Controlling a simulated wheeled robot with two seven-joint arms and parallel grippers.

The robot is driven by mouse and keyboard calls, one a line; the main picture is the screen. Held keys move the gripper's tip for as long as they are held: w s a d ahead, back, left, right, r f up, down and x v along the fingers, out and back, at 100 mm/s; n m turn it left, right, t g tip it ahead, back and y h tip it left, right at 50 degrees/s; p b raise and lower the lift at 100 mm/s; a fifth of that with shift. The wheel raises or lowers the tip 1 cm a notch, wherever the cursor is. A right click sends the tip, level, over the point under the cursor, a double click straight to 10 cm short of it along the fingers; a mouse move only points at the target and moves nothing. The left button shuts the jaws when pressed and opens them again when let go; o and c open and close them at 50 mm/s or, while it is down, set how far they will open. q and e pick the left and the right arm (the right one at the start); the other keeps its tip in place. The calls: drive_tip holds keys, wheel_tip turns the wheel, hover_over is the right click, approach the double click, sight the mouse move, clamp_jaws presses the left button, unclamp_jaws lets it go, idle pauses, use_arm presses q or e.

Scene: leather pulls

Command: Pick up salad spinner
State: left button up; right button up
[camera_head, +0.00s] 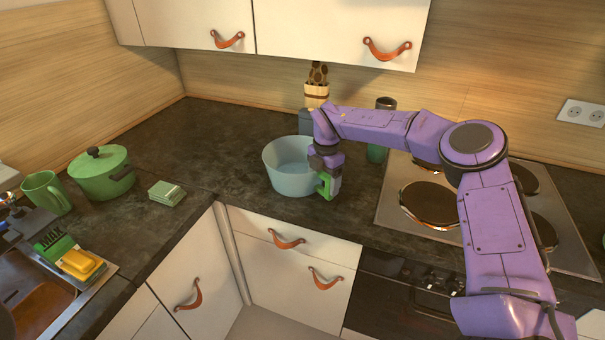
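The salad spinner appears to be the pale blue, round, open bowl (284,180) standing on the dark countertop near the inner corner. My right arm is purple and reaches in from the right. My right gripper (325,186), with green fingers, points down at the bowl's right side and covers part of its rim and wall. I cannot tell whether the fingers touch the bowl or are closed on it. My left gripper is not in view.
A stove (392,190) with round hotplates lies right of the bowl. A green pot (103,178), a green mug (46,192) and a sink (40,300) are at the left. Wall cabinets (330,30) hang above.

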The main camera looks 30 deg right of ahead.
drive_tip(key=c, duration=0.7)
drive_tip(key=shift+c, duration=0.2)
